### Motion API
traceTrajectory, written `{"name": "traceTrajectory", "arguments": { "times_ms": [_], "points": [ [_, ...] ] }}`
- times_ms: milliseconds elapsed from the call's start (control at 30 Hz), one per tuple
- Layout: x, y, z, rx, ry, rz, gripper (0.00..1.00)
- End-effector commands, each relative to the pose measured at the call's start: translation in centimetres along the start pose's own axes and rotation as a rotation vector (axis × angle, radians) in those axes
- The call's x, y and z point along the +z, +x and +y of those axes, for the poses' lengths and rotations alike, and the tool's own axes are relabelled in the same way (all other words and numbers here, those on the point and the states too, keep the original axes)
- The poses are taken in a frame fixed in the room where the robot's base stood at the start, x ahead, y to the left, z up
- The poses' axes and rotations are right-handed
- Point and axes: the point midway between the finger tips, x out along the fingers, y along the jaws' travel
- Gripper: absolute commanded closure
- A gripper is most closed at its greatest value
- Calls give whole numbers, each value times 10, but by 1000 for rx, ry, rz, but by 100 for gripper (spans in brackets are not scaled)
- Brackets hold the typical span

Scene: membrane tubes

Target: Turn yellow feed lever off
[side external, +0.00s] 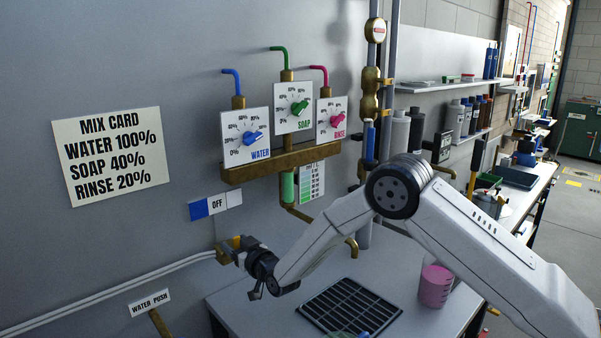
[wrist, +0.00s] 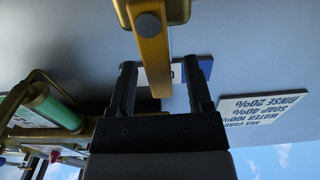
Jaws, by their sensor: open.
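The yellow feed lever (wrist: 153,62) is a brass-yellow bar with a grey round pivot at its top end in the wrist view. My gripper (wrist: 160,68) is open, with one black finger on each side of the bar. I cannot tell whether either finger touches it. In the side external view my gripper (side external: 238,254) is at the wall beside the yellow fitting (side external: 229,244), below a blue and white OFF plate (side external: 216,205). The lever is mostly hidden there by the wrist.
A mix card (side external: 110,153) is on the wall at left. Water (side external: 245,135), soap (side external: 294,107) and rinse (side external: 331,118) dials sit on a brass shelf above. A pink cup (side external: 435,286) and black grate (side external: 350,304) are on the bench. A white pipe (side external: 110,290) runs left.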

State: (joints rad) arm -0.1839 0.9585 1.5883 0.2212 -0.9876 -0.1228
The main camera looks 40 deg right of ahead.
Motion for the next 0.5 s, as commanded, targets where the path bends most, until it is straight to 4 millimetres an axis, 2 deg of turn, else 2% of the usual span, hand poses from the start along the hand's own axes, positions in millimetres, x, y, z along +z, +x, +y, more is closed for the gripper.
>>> {"name": "traceTrajectory", "arguments": {
  "times_ms": [500],
  "points": [
    [0, -50, 0, 0, 0, 0, 35]
  ]
}}
